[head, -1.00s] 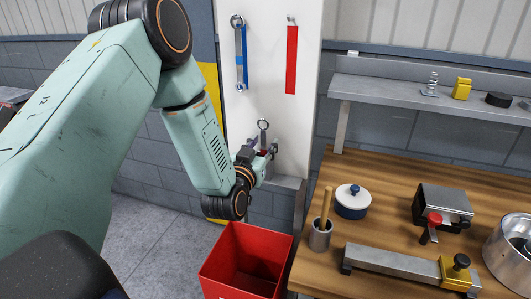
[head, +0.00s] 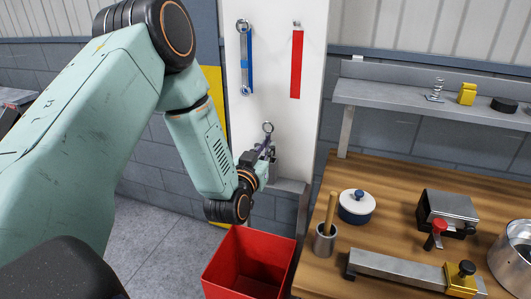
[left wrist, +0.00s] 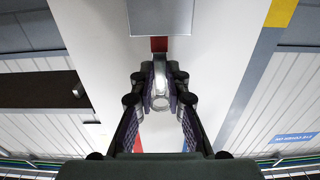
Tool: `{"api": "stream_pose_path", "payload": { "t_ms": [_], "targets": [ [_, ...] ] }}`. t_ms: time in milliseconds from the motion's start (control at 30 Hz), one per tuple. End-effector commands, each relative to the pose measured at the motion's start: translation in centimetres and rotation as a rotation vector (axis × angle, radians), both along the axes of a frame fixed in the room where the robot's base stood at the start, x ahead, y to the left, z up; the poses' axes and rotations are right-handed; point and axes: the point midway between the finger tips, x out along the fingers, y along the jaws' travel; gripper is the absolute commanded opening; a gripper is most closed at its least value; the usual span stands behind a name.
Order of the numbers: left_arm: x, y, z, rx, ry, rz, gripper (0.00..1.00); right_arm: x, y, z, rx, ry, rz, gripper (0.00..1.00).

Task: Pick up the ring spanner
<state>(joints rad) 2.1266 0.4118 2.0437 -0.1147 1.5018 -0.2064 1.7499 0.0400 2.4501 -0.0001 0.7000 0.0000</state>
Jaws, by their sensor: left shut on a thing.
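My left gripper (head: 265,152) is low in front of the white panel and shut on the ring spanner. The spanner's metal ring end (head: 268,127) stands up just above the fingers in the head view. In the left wrist view, a grey metal ring end (left wrist: 161,101) lies between the fingertips of the left gripper (left wrist: 160,88). The fingers hide most of the spanner's shank. My right gripper is not in view.
A red bin (head: 225,272) stands below. The wooden bench (head: 385,215) at right holds a lidded pot, a cup and a metal bar.

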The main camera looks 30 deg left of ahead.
Motion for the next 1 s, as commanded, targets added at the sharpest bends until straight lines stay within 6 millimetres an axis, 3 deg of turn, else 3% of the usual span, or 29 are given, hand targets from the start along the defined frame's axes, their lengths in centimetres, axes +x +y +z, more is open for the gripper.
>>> {"api": "stream_pose_path", "payload": {
  "t_ms": [700,1000],
  "targets": [
    [0.0,0.0,8.8,0.000,-0.003,0.001,0.00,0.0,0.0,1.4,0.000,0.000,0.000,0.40],
    [0.0,0.0,9.9,0.000,0.000,0.000,0.00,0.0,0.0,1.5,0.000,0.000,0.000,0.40]
  ]
}}
